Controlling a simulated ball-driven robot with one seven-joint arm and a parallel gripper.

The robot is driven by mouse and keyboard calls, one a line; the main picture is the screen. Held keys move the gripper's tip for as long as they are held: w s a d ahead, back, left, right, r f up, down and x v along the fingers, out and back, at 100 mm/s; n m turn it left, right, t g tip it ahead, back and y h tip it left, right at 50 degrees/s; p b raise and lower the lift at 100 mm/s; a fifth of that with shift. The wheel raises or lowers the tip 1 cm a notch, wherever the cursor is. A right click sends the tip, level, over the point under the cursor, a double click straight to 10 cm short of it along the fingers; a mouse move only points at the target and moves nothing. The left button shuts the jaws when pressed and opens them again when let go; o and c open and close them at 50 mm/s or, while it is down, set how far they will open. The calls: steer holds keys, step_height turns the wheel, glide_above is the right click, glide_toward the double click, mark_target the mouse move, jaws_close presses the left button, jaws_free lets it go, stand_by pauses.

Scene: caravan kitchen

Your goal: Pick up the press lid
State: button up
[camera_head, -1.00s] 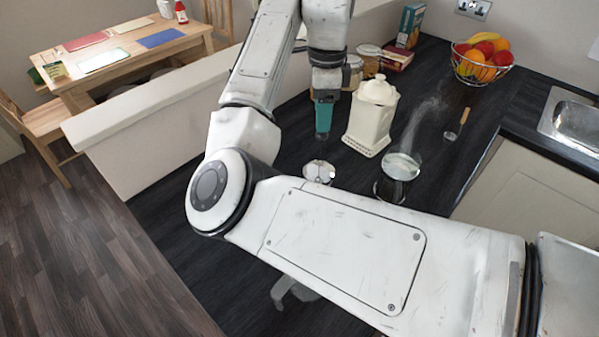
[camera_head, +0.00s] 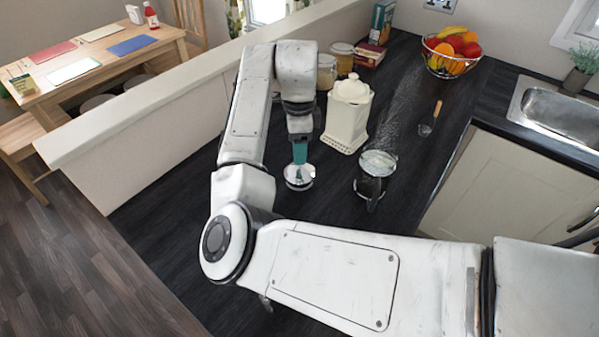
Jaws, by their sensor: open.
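The press lid (camera_head: 298,183) is a small, round, shiny metal piece on the dark worktop, left of the glass press (camera_head: 372,184). My gripper (camera_head: 300,163) points down with its teal fingers right at the lid's top. It is open. The fingers overlap the upper part of the lid in this view, and I cannot tell whether they touch it or stand around its knob. The glass press stands upright with its handle towards the front.
A cream canister (camera_head: 347,118) stands just behind and right of my gripper. Jars (camera_head: 326,72) stand farther back. A wooden-handled scoop (camera_head: 431,118) and a fruit basket (camera_head: 451,52) are to the right. A raised pale ledge (camera_head: 200,82) borders the worktop at left.

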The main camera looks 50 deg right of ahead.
jaws_close()
stand_by(0.4)
stand_by(0.4)
